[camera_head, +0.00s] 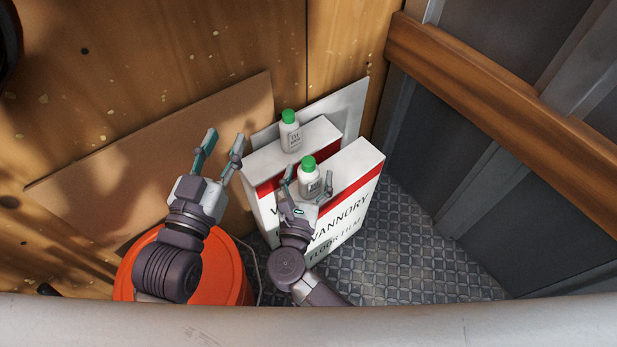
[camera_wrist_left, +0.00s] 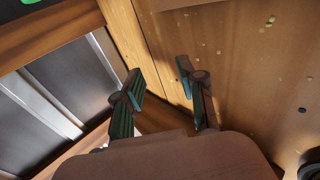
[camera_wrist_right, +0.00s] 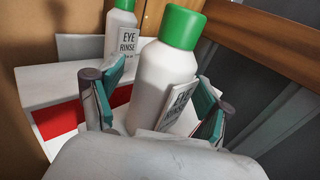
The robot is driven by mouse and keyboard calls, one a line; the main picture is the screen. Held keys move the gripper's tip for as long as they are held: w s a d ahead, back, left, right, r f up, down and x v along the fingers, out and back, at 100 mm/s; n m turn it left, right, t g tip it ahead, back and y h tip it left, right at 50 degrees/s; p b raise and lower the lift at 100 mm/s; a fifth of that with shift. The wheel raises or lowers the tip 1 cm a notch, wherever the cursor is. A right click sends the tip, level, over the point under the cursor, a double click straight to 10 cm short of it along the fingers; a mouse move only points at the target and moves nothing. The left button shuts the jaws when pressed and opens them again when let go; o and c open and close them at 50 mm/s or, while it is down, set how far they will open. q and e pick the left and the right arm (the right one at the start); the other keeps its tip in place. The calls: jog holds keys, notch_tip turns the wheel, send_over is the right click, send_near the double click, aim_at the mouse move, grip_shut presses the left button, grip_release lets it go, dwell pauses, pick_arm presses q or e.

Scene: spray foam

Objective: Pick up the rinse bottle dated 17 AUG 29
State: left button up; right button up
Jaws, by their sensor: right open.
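Two white rinse bottles with green caps stand upright on white-and-red boxes. The near bottle (camera_head: 309,182) is on the front box, and the far bottle (camera_head: 291,136) is on the rear box. In the right wrist view the near bottle (camera_wrist_right: 168,75) and far bottle (camera_wrist_right: 119,30) have labels reading "EYE RINSE"; the dates are too small or turned away to read. My right gripper (camera_head: 309,180) is open, its fingers on either side of the near bottle. Whether they touch it I cannot tell. My left gripper (camera_head: 224,142) is open and empty, left of the boxes.
The front box (camera_head: 345,205) reads "VANNORY FLOOR FILM"; the rear box (camera_head: 315,135) stands close behind it. An orange bucket (camera_head: 228,275) is below my left arm. A cardboard sheet (camera_head: 110,185) leans on the wooden wall. Patterned metal floor (camera_head: 415,250) is clear at right.

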jog(key=c, duration=1.3)
jog(key=shift+c, duration=0.3)
jog(key=shift+r, duration=0.1)
